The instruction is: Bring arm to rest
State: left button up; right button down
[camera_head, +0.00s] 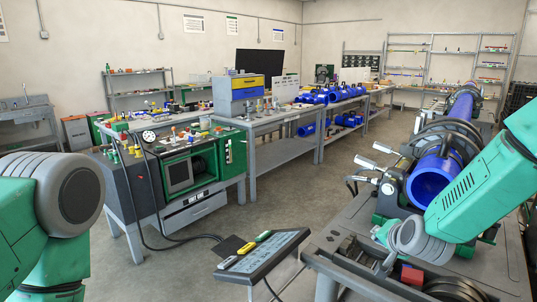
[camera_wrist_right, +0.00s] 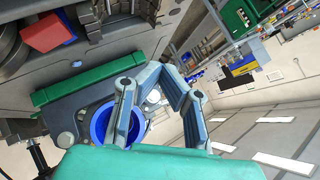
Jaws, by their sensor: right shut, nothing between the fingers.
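My right arm (camera_head: 482,190), green with a grey wrist, reaches in from the right over the cart top. My right gripper (camera_head: 390,256) is small and partly hidden against the cart in the head view. In the right wrist view its grey-blue fingers (camera_wrist_right: 160,76) are shut with nothing held. They are in front of the blue pipe (camera_wrist_right: 103,122) and machine parts; I cannot tell the exact gap. My left arm (camera_head: 50,215) shows at the left edge, but its gripper is out of the picture.
The fusion cart (camera_head: 355,240) holds a blue pipe (camera_head: 432,178) in clamps, with handles standing out left. A red block (camera_head: 412,276) lies on the cart near the wrist. A tilted panel (camera_head: 262,254) stands left of it. Workbenches (camera_head: 255,123) line the back. Open floor (camera_head: 300,193) lies between.

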jog(key=s+a+f+n+g+b, duration=0.3)
jog(key=s+f+n+g+b, duration=0.2)
jog(key=s+f, duration=1.55)
pick_arm(q)
notch_tip(320, 180, down, 9)
jog(key=a+b, duration=0.1)
jog(key=b, duration=0.2)
jog(key=shift+f+b, duration=0.2)
jog(key=shift+b, duration=0.1)
pick_arm(e)
jog(key=s+f+n+g, duration=0.2)
jog(key=s+f, duration=0.2)
jog(key=s, duration=0.7)
jog(key=s+d+f+n+g, duration=0.1)
jog(key=s+f, duration=0.4)
jog(key=s, duration=0.7)
jog(key=shift+d+f+n+g, duration=0.3)
jog(key=shift+n+g, duration=0.6)
jog(key=shift+n, duration=0.3)
